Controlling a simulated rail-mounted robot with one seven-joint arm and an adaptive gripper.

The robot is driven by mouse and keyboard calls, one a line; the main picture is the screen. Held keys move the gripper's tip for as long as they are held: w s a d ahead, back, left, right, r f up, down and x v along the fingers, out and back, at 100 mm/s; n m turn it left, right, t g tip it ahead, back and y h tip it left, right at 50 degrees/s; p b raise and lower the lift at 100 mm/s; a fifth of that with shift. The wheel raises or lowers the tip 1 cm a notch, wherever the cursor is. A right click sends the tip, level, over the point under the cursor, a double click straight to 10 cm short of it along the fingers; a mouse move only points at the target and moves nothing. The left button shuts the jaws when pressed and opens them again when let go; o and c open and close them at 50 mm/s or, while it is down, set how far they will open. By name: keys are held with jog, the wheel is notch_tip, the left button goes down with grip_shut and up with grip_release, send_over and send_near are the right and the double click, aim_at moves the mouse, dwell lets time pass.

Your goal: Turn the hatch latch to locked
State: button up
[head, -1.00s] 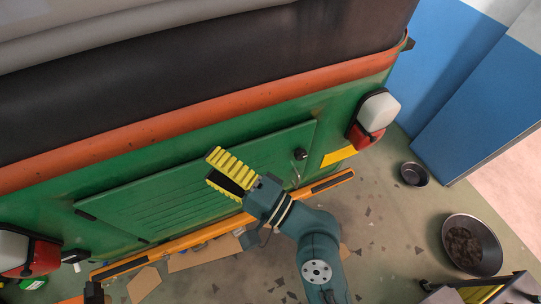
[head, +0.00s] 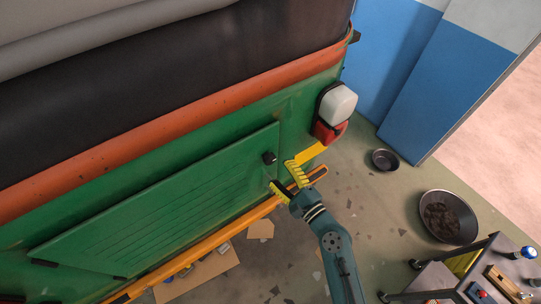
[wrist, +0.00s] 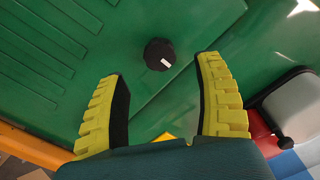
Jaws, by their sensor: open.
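The hatch latch is a round black knob (head: 269,158) at the right end of the green hatch (head: 165,205). In the wrist view the knob (wrist: 159,54) has a short white mark on its face and lies just beyond the fingertips, between their lines. My gripper (head: 282,174) is open, with yellow ribbed fingers, below and slightly right of the knob in the head view. In the wrist view the fingers (wrist: 163,65) stand wide apart with nothing between them. The gripper does not appear to touch the knob.
An orange bumper bar (head: 205,247) runs below the hatch. A red and white tail lamp (head: 335,108) stands out at the right, also in the wrist view (wrist: 292,108). Bowls (head: 448,217) and a tool cart (head: 470,275) are on the right. Cardboard (head: 200,274) lies below the bar.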

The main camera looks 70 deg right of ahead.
aim_at(272, 162)
jog(key=x, duration=0.6)
jog(key=shift+p, duration=0.35)
jog(key=c, duration=1.2)
